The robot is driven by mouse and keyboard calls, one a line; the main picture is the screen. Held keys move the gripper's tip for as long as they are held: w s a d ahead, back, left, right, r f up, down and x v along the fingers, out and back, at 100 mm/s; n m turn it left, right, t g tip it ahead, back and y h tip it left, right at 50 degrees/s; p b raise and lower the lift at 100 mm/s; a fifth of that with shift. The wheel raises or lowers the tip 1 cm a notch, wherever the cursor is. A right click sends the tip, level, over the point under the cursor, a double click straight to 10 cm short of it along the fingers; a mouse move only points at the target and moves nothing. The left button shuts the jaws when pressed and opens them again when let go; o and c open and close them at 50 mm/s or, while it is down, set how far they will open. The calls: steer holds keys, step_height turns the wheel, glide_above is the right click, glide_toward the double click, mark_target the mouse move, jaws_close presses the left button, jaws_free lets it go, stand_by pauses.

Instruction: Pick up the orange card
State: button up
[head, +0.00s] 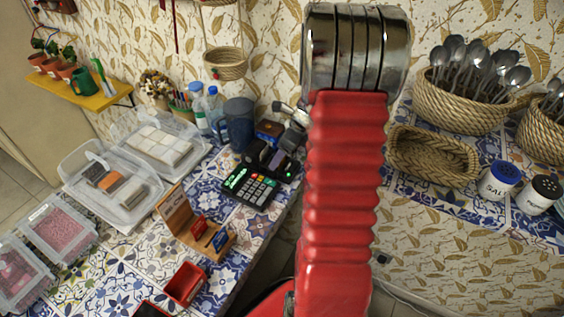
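A wooden card holder (176,209) stands on the tiled counter in the head view, left of my red arm. A red card (199,228) and a blue card (220,239) stand in its front part. I cannot make out a clearly orange card; the cards are small here.
A red box (185,284) sits in front of the holder. Clear plastic containers (133,207) line the left. A dark blue mug (238,124) and bottles (214,106) stand behind. Baskets (433,156) and shakers (500,180) are on a shelf at right.

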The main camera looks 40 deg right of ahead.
steer(key=shift+c, duration=0.3)
steer(key=c, duration=1.1)
steer(key=shift+c, duration=0.2)
step_height(320, 180, up, 10)
steer(key=shift+r, duration=0.1)
stand_by(0.5)
steer(key=shift+r, duration=2.45)
steer(key=s+a+f+m+h, duration=0.3)
steer(key=s+a+f+m, duration=0.1)
steer(key=s+f+m, duration=0.1)
steer(key=shift+s+a+f+m, duration=0.15)
steer(key=shift+s+f+m, duration=0.2)
steer(key=shift+s+m, duration=0.6)
steer(key=shift+w, duration=0.35)
